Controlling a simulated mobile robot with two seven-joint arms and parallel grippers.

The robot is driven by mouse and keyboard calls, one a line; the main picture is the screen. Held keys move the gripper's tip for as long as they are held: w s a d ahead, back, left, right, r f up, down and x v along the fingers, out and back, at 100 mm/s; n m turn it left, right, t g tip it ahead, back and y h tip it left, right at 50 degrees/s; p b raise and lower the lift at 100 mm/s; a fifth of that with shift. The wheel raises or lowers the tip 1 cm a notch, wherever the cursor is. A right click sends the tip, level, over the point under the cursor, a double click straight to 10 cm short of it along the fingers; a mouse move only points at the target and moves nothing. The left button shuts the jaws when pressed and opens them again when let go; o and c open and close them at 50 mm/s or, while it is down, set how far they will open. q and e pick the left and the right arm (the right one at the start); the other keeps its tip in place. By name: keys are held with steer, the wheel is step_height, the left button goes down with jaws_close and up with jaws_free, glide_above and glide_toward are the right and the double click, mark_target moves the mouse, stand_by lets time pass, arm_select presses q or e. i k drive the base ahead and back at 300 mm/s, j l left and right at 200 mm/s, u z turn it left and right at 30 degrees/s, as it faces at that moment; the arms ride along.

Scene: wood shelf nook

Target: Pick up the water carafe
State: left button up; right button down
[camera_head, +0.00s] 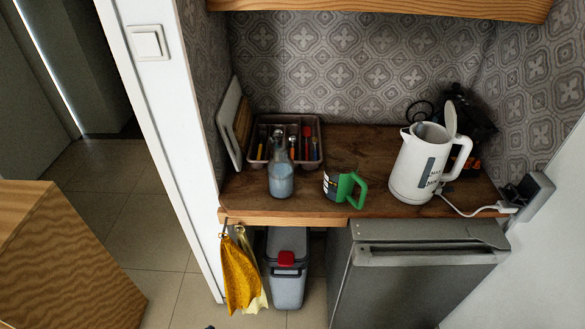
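The water carafe (281,182), a clear bottle-shaped vessel with a bluish lower body and a narrow neck, stands upright on the wooden shelf (300,207). It is near the front edge, left of the middle. Its neck overlaps the cutlery tray behind it in the picture. Neither of my grippers can be made out in the head view, and nothing is touching the carafe.
A dark cutlery tray (258,148) with utensils is behind the carafe. A green-handled mug (337,186) stands to its right, then a white kettle (412,170) with its lid up. An upper wooden shelf (390,8) overhangs. Yellow cloths (238,275) hang below.

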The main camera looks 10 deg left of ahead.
mark_target(280, 167)
steer(key=i+j+z, duration=0.25)
steer(key=j+z, duration=0.25)
steer(key=j, duration=0.2)
steer(key=i+j+z, duration=0.1)
steer(key=j+z, duration=0.4)
steer(key=j, duration=0.25)
steer(key=i, duration=0.05)
